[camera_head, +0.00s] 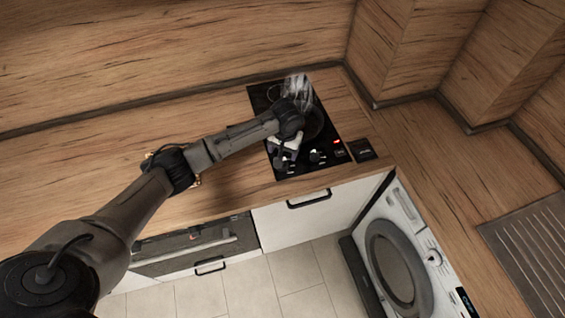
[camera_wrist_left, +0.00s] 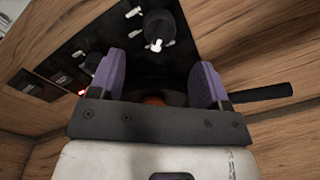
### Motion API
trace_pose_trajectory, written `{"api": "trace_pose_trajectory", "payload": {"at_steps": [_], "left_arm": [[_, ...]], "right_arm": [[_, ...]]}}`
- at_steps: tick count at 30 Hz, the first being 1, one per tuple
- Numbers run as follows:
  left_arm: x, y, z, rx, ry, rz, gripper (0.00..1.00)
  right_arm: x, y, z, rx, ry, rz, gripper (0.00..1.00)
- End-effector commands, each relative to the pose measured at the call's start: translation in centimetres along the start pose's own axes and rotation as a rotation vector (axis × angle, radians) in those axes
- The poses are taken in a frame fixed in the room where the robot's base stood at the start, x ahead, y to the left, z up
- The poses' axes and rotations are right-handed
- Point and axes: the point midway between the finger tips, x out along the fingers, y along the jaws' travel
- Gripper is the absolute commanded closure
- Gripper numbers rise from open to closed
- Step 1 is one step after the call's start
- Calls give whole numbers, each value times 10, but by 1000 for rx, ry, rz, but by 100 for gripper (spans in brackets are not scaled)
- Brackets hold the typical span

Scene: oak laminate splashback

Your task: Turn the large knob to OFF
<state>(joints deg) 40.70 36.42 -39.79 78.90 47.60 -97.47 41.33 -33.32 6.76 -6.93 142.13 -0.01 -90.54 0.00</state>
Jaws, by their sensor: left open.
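The black cooktop (camera_head: 262,98) is set in the wooden counter, with a row of knobs along its front edge. In the left wrist view, a large black knob (camera_wrist_left: 161,24) with a white pointer mark shows just beyond the fingertips, near the middle. My left gripper (camera_head: 283,150) is above the front of the cooktop. Its purple fingers are apart and empty in the left wrist view (camera_wrist_left: 157,62); I see no contact with the knob. The arm and gripper hide part of the cooktop in the head view. My right gripper is not in view.
Other small knobs (camera_head: 317,156) and a red light (camera_head: 336,142) are on the cooktop front. A black handle (camera_wrist_left: 262,93) extends beside the right finger. A washing machine (camera_head: 395,262) stands at right below the counter.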

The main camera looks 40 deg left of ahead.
Motion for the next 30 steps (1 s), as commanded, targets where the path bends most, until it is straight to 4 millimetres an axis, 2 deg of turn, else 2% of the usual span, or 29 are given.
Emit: {"api": "trace_pose_trajectory", "payload": {"at_steps": [1,6,12,18,28,30], "left_arm": [[11,0,0,0,-2,-1,30],[39,0,0,0,-1,-1,30],[62,0,0,1,-1,-1,30],[72,0,0,2,1,0,30],[73,0,0,2,1,0,30],[73,0,0,2,1,0,35]], "right_arm": [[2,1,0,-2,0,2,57],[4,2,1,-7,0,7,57],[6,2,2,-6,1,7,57],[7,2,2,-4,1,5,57],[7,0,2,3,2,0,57],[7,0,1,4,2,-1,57]]}}
